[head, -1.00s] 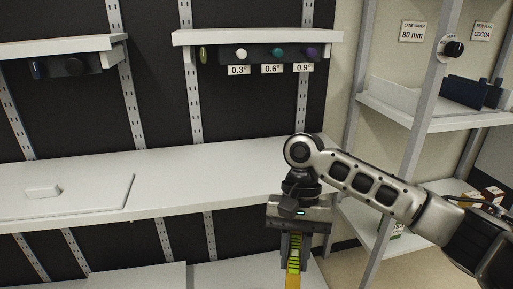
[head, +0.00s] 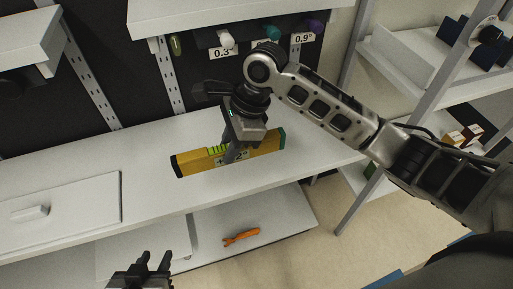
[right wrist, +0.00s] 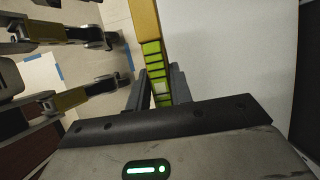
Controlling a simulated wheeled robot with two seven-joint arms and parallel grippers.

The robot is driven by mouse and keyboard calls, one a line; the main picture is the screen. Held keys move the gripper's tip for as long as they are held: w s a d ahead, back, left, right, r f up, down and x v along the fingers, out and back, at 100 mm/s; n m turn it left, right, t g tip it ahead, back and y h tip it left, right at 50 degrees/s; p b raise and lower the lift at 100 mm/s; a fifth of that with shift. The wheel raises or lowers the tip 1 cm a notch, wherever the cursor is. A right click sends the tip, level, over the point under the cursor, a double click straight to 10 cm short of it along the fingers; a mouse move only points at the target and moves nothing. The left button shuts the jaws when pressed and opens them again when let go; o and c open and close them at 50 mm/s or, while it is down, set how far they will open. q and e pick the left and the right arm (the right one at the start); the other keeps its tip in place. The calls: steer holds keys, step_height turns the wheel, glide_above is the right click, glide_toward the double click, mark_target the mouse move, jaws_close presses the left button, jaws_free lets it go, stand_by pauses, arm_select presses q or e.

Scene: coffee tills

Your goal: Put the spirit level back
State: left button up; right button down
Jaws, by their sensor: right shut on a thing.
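The yellow spirit level (head: 194,163) has dark end caps and a green vial window. In the head view it lies lengthwise over the white middle shelf (head: 80,155), tilted up to the right in the picture; I cannot tell if it touches the shelf. My right gripper (head: 231,153) is shut on its middle from above. The right wrist view shows the level (right wrist: 146,22) between the fingers (right wrist: 158,92). My left gripper (head: 152,268) is low at the bottom of the head view, fingers apart, empty.
A white panel with a handle (head: 29,214) lies on the shelf's left part. Above hang coloured knobs with labels (head: 303,39). An orange tool (head: 241,236) lies on the lower shelf. A rack with dark blue items (head: 453,31) stands at the right. The shelf's middle is mostly clear.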

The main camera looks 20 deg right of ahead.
steer(key=w+d+f, duration=0.1)
steer(key=d+f, duration=0.1)
steer(key=w+d+f, duration=0.3)
steer(key=d+f, duration=0.2)
steer(key=shift+w+f+b, duration=0.1)
steer(key=shift+w+b, duration=0.15)
steer(key=shift+b, duration=0.1)
steer(key=shift+w+d+f, duration=0.1)
steer(key=shift+d+f, duration=0.05)
steer(key=shift+f, duration=0.75)
steer(key=shift+d+f, duration=0.1)
steer(key=shift+f, duration=0.75)
steer(key=c, duration=1.3)
jaws_free()
steer(key=shift+f, duration=0.1)
steer(key=shift+o, duration=0.2)
steer(key=v, duration=1.2)
steer(key=shift+p, duration=0.35)
